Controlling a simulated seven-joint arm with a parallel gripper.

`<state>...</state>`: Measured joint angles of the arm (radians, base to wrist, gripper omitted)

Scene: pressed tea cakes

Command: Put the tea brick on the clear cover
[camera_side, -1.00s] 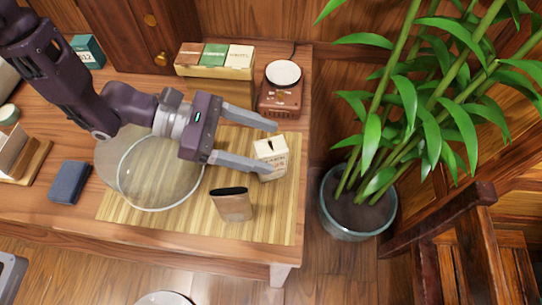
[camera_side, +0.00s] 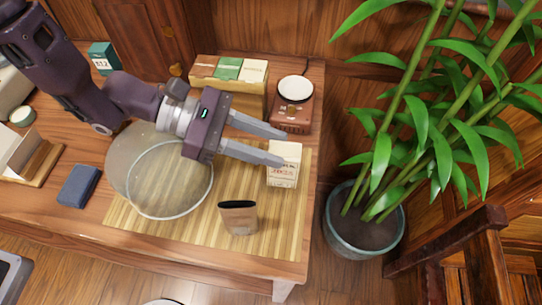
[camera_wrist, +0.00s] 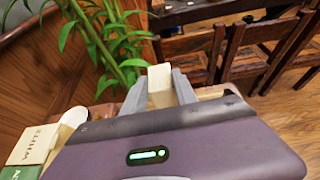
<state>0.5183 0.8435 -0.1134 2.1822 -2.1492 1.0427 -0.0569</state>
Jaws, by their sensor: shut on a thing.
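The tea brick (camera_side: 284,172) looks like a cream block with a printed label, upright at the right side of the bamboo mat. My gripper (camera_side: 284,147) is shut on its upper part. In the wrist view the brick's pale top (camera_wrist: 160,86) shows between the two grey fingers (camera_wrist: 160,92). I cannot tell whether its base touches the mat. The clear cover (camera_side: 165,190) is a round, see-through glass piece on the left part of the mat, left of the brick and partly under my arm. Nothing shows on it.
A brown pouch with a dark top (camera_side: 238,220) stands on the mat (camera_side: 190,232) between cover and front right. A box of tea packets (camera_side: 228,75) and a red scale (camera_side: 293,110) stand behind. A dark blue block (camera_side: 79,186) lies left. A potted plant (camera_side: 365,225) is beyond the table's right edge.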

